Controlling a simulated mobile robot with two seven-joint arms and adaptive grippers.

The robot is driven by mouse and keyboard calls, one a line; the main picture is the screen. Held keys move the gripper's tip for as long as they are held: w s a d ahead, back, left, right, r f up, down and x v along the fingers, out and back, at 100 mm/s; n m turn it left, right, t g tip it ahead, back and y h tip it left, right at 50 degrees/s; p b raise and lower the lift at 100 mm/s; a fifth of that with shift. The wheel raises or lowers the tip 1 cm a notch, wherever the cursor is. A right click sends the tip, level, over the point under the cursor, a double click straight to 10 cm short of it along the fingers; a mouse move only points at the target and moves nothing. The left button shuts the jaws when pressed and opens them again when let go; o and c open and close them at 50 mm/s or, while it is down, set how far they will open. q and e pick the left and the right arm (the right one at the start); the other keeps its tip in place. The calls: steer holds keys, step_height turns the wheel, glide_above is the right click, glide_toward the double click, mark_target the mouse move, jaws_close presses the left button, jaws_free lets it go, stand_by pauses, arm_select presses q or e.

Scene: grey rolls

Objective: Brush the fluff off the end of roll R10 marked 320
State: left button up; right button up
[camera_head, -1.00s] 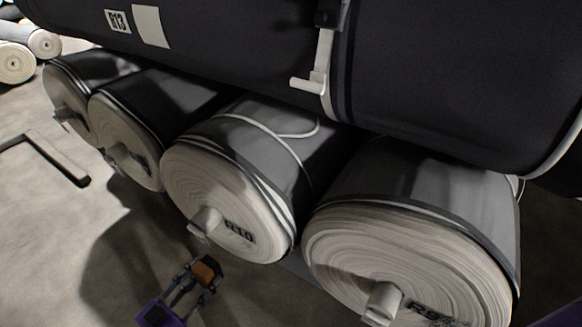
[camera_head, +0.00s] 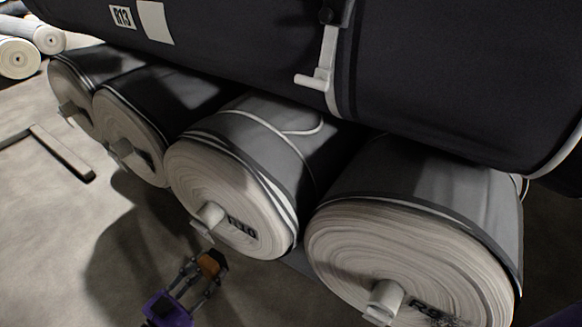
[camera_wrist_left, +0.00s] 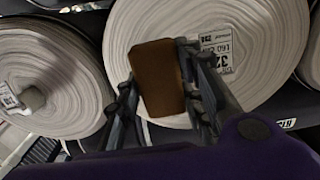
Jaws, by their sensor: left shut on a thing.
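Roll R10 (camera_head: 262,190) lies in the lower row in the head view, its pale layered end facing me, with a core stub and dark "R10" print. I cannot make out fluff on it. My left gripper (camera_head: 205,272) is below and in front of that end, shut on a brown block-like brush (camera_head: 211,263). In the left wrist view the brush (camera_wrist_left: 157,78) is between the fingers (camera_wrist_left: 160,95), in front of a pale roll end (camera_wrist_left: 255,85). A white label (camera_wrist_left: 216,47) there reads "32", partly hidden by a finger. I cannot tell whether brush and roll touch. My right gripper is out of view.
Roll R9 (camera_head: 400,260) is close on the right, with dark specks near its print. Dark roll R13 (camera_head: 240,50) lies above, with a white bracket (camera_head: 325,65) hanging down. More rolls lie left. Floor in front is clear around a low frame (camera_head: 62,153).

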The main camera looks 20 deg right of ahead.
arm_select(q)
steer(key=x, duration=0.3)
steer(key=shift+w+d, duration=0.1)
steer(key=shift+d, duration=0.1)
steer(key=shift+x, duration=1.25)
steer(key=shift+x, duration=1.05)
steer(key=shift+s+d+r+p, duration=0.1)
steer(key=shift+s+d+p, duration=0.45)
steer(key=shift+s, duration=0.25)
steer(key=shift+s+d+p, duration=0.5)
steer(key=shift+s+p, duration=0.1)
steer(key=shift+s, duration=0.25)
steer(key=shift+d, duration=0.1)
steer(key=shift+w, duration=0.15)
